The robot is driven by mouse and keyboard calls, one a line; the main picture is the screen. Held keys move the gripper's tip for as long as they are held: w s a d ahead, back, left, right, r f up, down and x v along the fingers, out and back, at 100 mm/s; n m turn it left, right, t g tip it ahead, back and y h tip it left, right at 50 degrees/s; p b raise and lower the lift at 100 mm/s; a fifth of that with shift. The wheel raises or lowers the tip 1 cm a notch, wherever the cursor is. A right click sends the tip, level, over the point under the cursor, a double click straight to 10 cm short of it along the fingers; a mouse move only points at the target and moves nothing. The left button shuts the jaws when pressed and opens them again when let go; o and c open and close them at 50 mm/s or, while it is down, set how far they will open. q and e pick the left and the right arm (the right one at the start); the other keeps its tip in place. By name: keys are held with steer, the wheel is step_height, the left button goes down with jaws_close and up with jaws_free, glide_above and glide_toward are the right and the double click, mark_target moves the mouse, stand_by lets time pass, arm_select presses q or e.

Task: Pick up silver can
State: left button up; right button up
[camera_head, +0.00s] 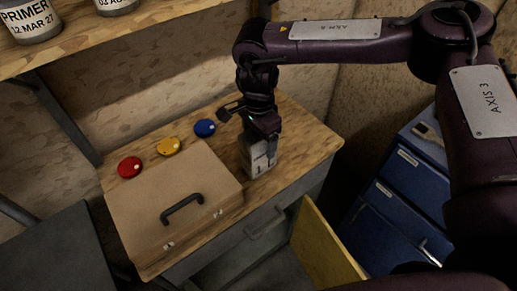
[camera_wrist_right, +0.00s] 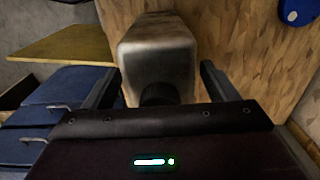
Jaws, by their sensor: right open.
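The silver can (camera_head: 259,157) stands on the wooden workbench, right of a brown case. It is a squarish metal can with dark marks on its front. My right gripper (camera_head: 265,133) is over the can's top and partly hides it in the head view. In the right wrist view the can (camera_wrist_right: 158,58) lies between the two fingers of the right gripper (camera_wrist_right: 158,82), with a gap visible on the right side. A dark round cap shows at its near end. The right gripper is open. My left gripper is not in view.
The brown case (camera_head: 150,220) with a black handle fills the bench's left part. Red (camera_head: 130,167), yellow (camera_head: 169,146) and blue (camera_head: 205,128) discs lie behind it. A yellow panel (camera_head: 318,250) stands below the bench front. Blue drawers (camera_head: 385,215) are at right; a shelf (camera_head: 90,35) is above.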

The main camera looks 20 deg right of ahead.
jaws_close()
steer(key=shift+w+r, duration=0.1)
stand_by(0.3)
steer(key=shift+r, duration=0.1)
